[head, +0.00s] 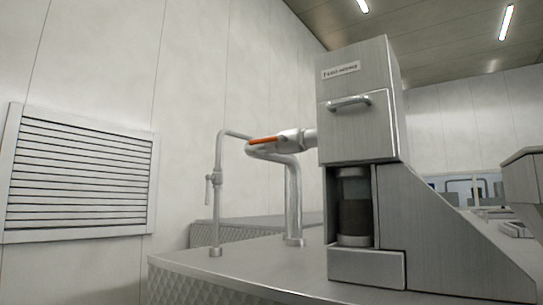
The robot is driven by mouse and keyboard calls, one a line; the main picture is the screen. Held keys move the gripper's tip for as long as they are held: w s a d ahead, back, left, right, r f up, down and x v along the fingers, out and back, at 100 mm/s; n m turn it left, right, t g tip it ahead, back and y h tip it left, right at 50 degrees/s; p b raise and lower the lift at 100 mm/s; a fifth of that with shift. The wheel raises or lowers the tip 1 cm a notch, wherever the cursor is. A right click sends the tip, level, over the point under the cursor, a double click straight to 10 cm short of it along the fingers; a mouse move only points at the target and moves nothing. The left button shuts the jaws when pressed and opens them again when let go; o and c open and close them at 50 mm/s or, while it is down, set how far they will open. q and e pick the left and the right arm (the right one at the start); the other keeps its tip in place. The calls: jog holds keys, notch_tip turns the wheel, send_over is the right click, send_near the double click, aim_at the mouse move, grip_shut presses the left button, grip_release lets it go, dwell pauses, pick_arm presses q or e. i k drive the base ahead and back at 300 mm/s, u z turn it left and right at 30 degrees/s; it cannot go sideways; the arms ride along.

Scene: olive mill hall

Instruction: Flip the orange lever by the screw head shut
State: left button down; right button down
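The orange lever (265,140) lies nearly level along the top of a pipe, left of a steel machine (360,100). A short pale fitting (291,137) joins the pipe to the machine's side; I cannot tell which part is the screw head. The far end of the lever and its pivot are too small to make out. Neither of my grippers is in view.
The machine stands on a steel platform (250,277) with a patterned side. A bent pipe (293,200) and a thin pipe with a small valve (216,190) rise left of it. A louvred vent (80,175) is on the wall. The air left of the pipes is clear.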

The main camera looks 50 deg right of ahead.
aim_at(281, 137)
jog(key=z, duration=1.1)
jog(key=i, duration=1.15)
jog(key=z, duration=1.1)
